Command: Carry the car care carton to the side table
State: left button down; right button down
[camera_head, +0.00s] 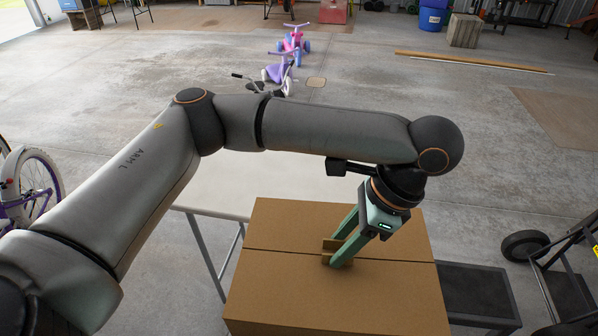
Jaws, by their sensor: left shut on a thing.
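The car care carton (300,292) is a closed brown cardboard box in the lower middle of the head view, with a seam across its top. My left gripper (338,252) points down at the top of the carton and is shut on a small upright cardboard tab there. A light-topped table (235,183) is just beyond the carton, partly hidden by my left arm and the carton. I cannot tell whether the carton's underside rests on something. My right gripper is not in view.
A dark low platform (478,296) is right of the carton. A black wheeled cart (565,280) is at the right edge and a bicycle (35,188) at the left. Purple and pink ride-on toys (280,70) stand farther back. Open concrete floor lies beyond the table.

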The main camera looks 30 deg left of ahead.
aim_at(346, 185)
jog(key=i, duration=1.3)
